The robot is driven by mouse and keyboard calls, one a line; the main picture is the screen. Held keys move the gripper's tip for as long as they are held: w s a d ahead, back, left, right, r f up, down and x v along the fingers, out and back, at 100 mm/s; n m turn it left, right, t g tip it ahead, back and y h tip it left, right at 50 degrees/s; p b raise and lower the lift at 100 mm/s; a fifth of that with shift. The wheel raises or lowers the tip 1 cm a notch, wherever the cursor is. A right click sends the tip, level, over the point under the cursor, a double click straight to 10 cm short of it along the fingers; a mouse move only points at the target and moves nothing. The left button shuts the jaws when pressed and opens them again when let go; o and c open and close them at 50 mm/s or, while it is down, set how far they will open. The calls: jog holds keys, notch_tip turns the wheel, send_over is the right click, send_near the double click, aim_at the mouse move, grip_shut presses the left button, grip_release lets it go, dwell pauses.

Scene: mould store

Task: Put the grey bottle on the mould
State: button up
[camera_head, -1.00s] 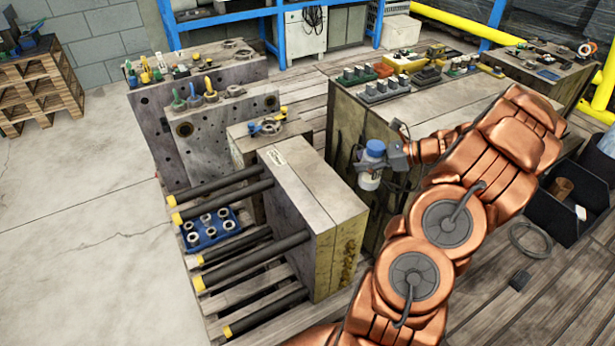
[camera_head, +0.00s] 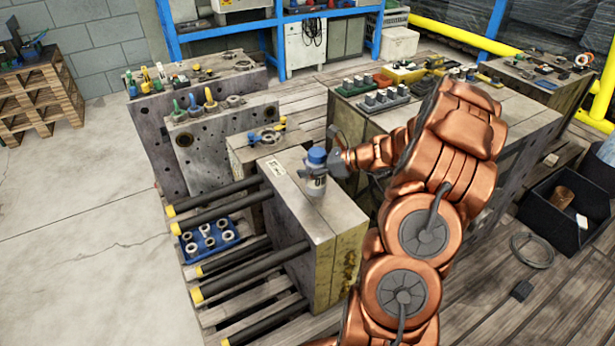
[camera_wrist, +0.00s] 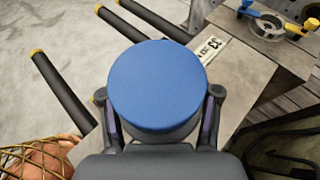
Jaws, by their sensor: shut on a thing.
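The grey bottle (camera_head: 316,186) has a blue cap and stands upright in my gripper (camera_head: 322,172). In the wrist view its round blue cap (camera_wrist: 154,86) fills the middle, with a dark finger on each side of it. My gripper (camera_wrist: 160,112) is shut on the bottle. The mould (camera_head: 287,205) is a grey-beige block with a yellowish end and black rods on its left side. In the head view the bottle overlaps the mould's top face; whether its base touches that face I cannot tell. The gripper comes in from the right.
A blue tray of metal rings (camera_head: 208,238) lies among the rods. Taller plates with tools (camera_head: 222,135) stand behind the mould. A long block with several parts on top (camera_head: 440,130) stands to the right.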

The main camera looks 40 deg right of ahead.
jog(key=shift+f, duration=1.75)
jog(key=o, duration=1.3)
jog(key=shift+f, duration=0.1)
jog(key=shift+s+d+r, duration=0.25)
jog(key=shift+r, duration=0.05)
jog(key=v, duration=1.1)
jog(key=shift+p, duration=0.3)
jog(key=shift+s, duration=0.2)
